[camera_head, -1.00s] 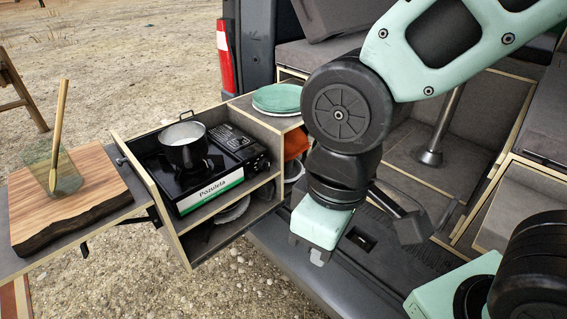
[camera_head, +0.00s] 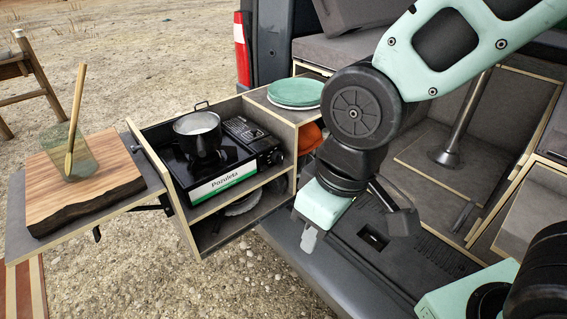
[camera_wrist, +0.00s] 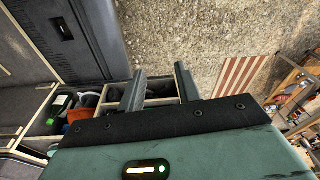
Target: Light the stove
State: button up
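The black portable stove (camera_head: 178,172) with a white and green "Pozuleta" front label sits on the upper level of the pulled-out wooden kitchen drawer. A dark pot (camera_head: 205,145) with pale contents stands on its burner. A control knob (camera_head: 274,158) is on the stove's right front; I see no flame. My gripper (camera_head: 308,240) hangs to the right of and nearer than the drawer, apart from the stove, pointing down. In the wrist view, my gripper (camera_wrist: 161,82) has its two fingers spread with nothing between them. The stove cannot be made out there.
Green plates (camera_head: 295,92) lie on the cabinet top right of the stove. A wooden board (camera_head: 85,185) with a glass (camera_head: 70,150) and wooden utensil is on the side shelf at left. The drawer wall (camera_head: 165,185) borders the stove. Open gravel (camera_head: 150,275) lies in front.

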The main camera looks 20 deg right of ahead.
jog(key=w+f+m+t+y+b, duration=0.1)
jog(key=w+f+m+t+b, duration=0.2)
jog(key=w+f, duration=0.55)
jog(key=n+t+y+b, duration=0.1)
jog(key=t+y+b, duration=0.4)
jog(key=t+b, duration=1.1)
send_near(282, 156)
jog(key=w+r+g+b, duration=0.1)
jog(key=w, duration=0.1)
jog(key=w+a+r+g+b, duration=0.1)
jog(key=w, duration=0.2)
jog(key=w+a+r+g+b, duration=0.1)
jog(key=w+b, duration=0.1)
jog(key=shift+w+a+g, duration=0.2)
jog(key=shift+w+g, duration=0.05)
jog(key=shift+g, duration=0.15)
grip_shut()
